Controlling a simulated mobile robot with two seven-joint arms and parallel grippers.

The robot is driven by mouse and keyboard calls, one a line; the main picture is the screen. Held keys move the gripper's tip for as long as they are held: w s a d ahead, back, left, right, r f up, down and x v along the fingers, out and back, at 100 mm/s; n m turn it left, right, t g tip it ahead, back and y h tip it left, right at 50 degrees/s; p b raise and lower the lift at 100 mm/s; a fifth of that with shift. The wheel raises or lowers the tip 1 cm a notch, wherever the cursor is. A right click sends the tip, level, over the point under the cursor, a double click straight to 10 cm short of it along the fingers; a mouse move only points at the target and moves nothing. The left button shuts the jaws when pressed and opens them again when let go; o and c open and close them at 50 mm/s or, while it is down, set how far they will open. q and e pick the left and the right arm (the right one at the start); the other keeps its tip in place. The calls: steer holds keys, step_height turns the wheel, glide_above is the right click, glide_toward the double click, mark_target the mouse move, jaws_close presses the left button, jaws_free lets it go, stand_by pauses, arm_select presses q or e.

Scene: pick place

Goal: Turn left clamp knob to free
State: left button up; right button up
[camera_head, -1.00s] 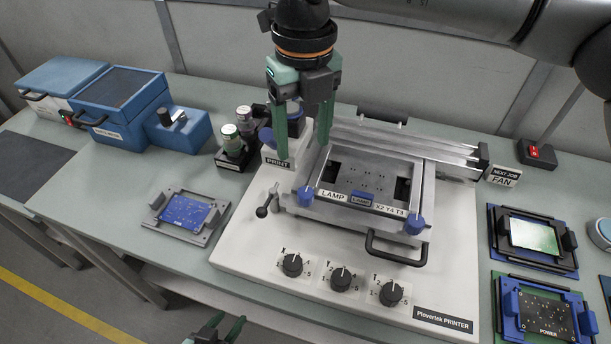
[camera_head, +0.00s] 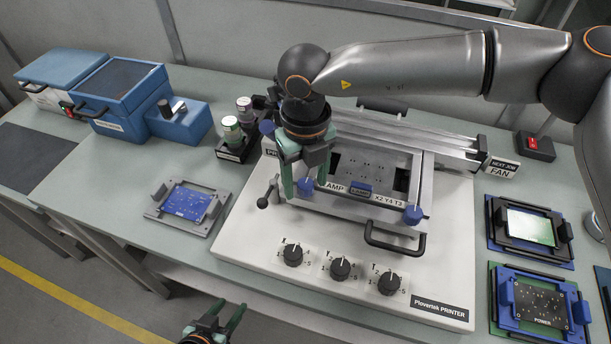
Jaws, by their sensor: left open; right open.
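The printer (camera_head: 240,255) is a white machine with a metal frame at its centre. The left clamp knob (camera_head: 305,187) is blue and sits at the frame's front left corner, partly covered by my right gripper. My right gripper (camera_head: 307,188) points down and is open, with one green finger on each side of this knob; whether they touch it I cannot tell. The right clamp knob (camera_head: 412,215), also blue, is at the frame's front right corner. My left gripper (camera_head: 229,308) is open and empty, low at the bottom edge in front of the table.
A small lever (camera_head: 265,200) stands just left of the left knob. Three black dials (camera_head: 340,269) and a black handle (camera_head: 395,243) are in front. A blue board (camera_head: 187,203) lies in a grey holder (camera_head: 222,212) at left. Board holders (camera_head: 503,270) are at right.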

jaws_close()
stand_by(0.5)
